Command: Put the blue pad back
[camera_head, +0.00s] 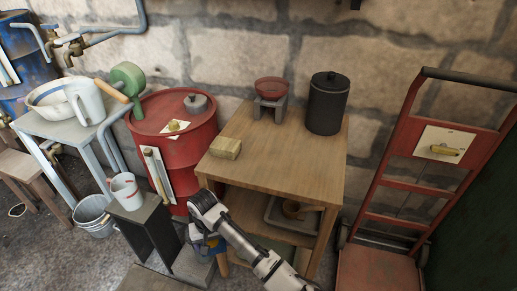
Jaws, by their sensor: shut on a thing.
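My white and black arm reaches up from the bottom edge and bends down in front of the wooden table (265,170). My gripper (204,245) points down at its end, low beside the table's front left leg. It is shut on a small blue thing, which looks like the blue pad (212,241); the wrist and fingers hide much of it. A bit of yellow shows beside it, and I cannot tell what that belongs to.
A dark stand (142,215) with a mug (126,191) is left of my gripper. A red drum (173,140) stands behind. The tabletop holds a yellowish block (225,147), a red bowl (271,88) and a black canister (327,103). A red hand truck (428,165) stands right.

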